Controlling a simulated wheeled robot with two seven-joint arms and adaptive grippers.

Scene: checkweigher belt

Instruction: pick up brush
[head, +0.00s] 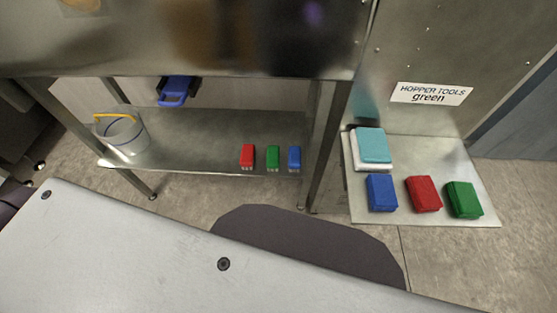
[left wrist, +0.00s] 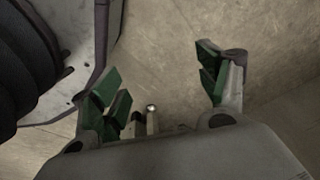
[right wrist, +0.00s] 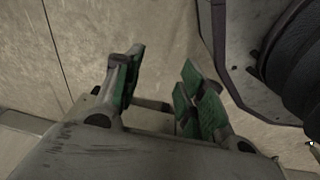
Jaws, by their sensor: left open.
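Three small blocks with pale lower edges, seemingly brushes, stand in a row on the steel lower shelf in the head view: red (head: 247,155), green (head: 273,157) and blue (head: 294,158). A sign (head: 431,94) on the steel cabinet reads "HOPPER TOOLS green". My left gripper (left wrist: 160,76) is open and empty above bare floor in the left wrist view. My right gripper (right wrist: 163,78) has its fingers apart with nothing between them, also over floor. Neither gripper shows in the head view, and no brush shows in the wrist views.
A clear bucket (head: 124,135) with a yellow handle and a blue dustpan-like item (head: 174,92) are at the shelf's left. A side plate (head: 410,216) holds blue (head: 381,192), red (head: 423,194) and green (head: 464,199) pads and a teal stack (head: 373,146). Table legs flank the shelf.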

